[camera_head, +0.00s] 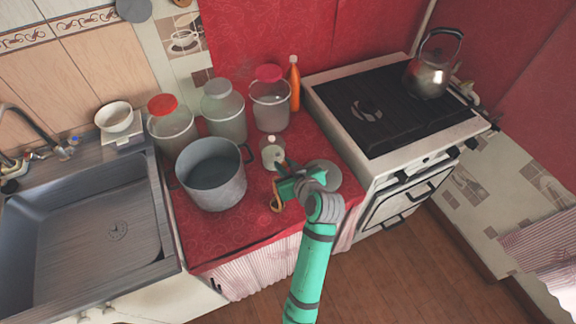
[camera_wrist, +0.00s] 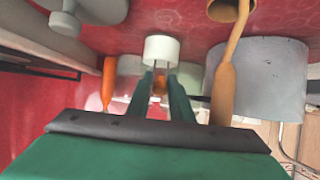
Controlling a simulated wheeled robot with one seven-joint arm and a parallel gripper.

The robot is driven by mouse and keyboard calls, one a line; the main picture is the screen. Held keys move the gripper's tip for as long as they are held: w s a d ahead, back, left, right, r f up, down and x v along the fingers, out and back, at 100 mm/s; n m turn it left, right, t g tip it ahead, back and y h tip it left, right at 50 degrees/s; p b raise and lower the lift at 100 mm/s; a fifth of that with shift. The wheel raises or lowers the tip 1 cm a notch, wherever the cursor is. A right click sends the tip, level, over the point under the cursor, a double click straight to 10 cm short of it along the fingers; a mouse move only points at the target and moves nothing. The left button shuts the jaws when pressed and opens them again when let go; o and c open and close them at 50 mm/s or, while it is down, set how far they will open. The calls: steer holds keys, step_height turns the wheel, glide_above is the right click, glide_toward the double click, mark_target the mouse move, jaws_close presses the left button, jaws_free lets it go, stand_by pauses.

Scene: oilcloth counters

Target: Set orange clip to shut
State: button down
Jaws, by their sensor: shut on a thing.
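A small pale jar (camera_head: 272,155) stands on the red counter, just beyond my gripper (camera_head: 281,168). In the wrist view, which shows the scene upside down, a white cylinder (camera_wrist: 161,48) lies past the fingertips, with thin dark rods running from it. A small orange piece, which looks like the orange clip (camera_wrist: 159,86), sits between my two green fingers. My gripper (camera_wrist: 162,84) is shut on it. The fingers hide part of it, and I cannot tell how the clip is set. In the head view my gripper hides the clip.
A grey pot (camera_head: 211,174) stands left of my gripper. A wooden utensil (camera_wrist: 224,82) is close beside the fingers. A grey round thing (camera_head: 324,174) lies to the right. Several jars and an orange bottle (camera_head: 294,84) stand behind. The stove (camera_head: 333,108) is right, the sink (camera_head: 85,225) left.

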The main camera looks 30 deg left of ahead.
steer(key=c, duration=1.7)
jaws_free()
steer(key=shift+s+a, duration=0.1)
steer(key=shift+o, duration=0.2)
steer(key=shift+s+d+r, duration=0.1)
steer(key=shift+d, duration=0.2)
steer(key=v, duration=1)
